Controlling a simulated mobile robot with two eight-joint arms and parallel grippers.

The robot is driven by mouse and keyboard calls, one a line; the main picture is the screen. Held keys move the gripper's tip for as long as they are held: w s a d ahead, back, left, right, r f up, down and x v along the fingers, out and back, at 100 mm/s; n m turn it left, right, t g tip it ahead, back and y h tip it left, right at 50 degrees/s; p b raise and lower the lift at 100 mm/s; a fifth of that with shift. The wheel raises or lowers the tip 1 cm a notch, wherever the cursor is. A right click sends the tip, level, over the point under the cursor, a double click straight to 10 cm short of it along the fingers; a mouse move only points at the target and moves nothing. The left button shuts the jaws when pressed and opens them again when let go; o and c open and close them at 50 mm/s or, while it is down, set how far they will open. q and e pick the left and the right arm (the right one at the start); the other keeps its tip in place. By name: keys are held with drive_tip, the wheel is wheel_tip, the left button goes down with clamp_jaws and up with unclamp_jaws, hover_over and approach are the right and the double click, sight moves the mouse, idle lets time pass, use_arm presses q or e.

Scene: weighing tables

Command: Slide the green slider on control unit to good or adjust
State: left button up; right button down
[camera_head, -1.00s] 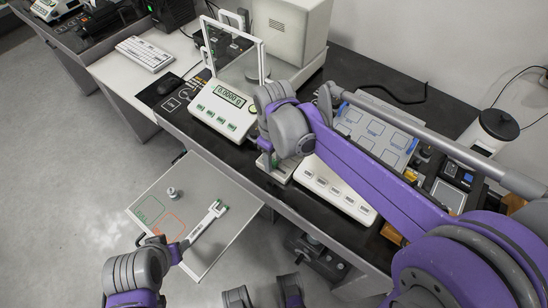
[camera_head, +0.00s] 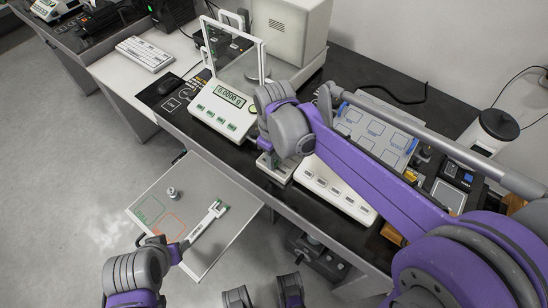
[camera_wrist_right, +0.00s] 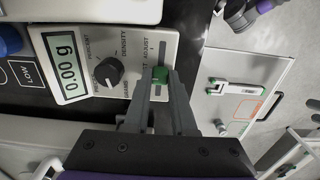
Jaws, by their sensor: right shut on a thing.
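The control unit (camera_wrist_right: 110,70) is a white panel with a "0.00 g" display, a dark knob and a slot; "ADJUST" is printed beside the slot. Its green slider (camera_wrist_right: 160,75) sits in the slot, with bare slot on the upper side in the right wrist view. My right gripper (camera_wrist_right: 161,88) is shut on the slider, one finger at each side. In the head view, my right wrist hides most of the control unit (camera_head: 276,172). My left gripper (camera_head: 163,246) is over the grey tray at lower left; its jaw gap is unclear.
The balance (camera_head: 222,108) reading 0.0000 g stands left of the control unit, and a white button panel (camera_head: 335,190) is right of it. The grey tray (camera_head: 205,180) in front holds a small weight (camera_head: 172,193) and a white wrench-like tool (camera_head: 208,222).

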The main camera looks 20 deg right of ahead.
sight(264, 160)
idle(0.6)
drive_tip(key=shift+w+a, duration=1.05)
drive_tip(key=shift+w, duration=0.3)
drive_tip(key=c, duration=0.7)
unclamp_jaws()
drive_tip(key=shift+r, duration=0.1)
wheel_tip(264, 160, up, 11)
drive_tip(key=shift+f+p, duration=0.15)
drive_tip(key=shift+p, duration=0.6)
